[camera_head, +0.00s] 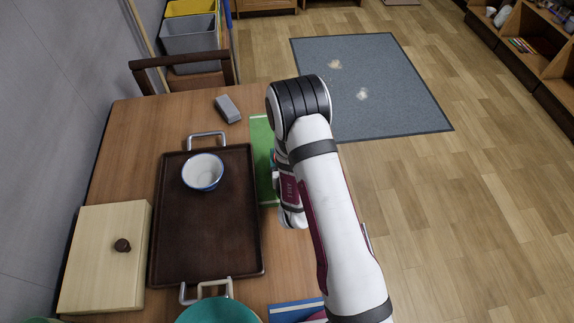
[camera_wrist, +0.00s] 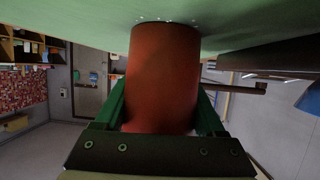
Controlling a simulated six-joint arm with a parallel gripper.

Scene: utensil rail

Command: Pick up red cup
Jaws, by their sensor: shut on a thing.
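The red cup (camera_wrist: 163,75) fills the middle of the wrist view, between the two green fingers of my gripper (camera_wrist: 161,100). The fingers are shut on its sides. The cup's far end meets or nearly meets a green surface at the top of that view; I cannot tell whether it touches. In the head view my gripper (camera_head: 275,170) is mostly hidden behind my arm, over the green mat (camera_head: 262,135) at the table's right edge. Only a trace of red shows there, and the cup's shape is hidden.
A brown tray (camera_head: 205,240) left of the mat holds a white bowl with a blue rim (camera_head: 203,172). A wooden box (camera_head: 100,270), a grey block (camera_head: 228,108) and a teal bowl (camera_head: 217,312) stand around it. A chair (camera_head: 185,75) is at the table's far end.

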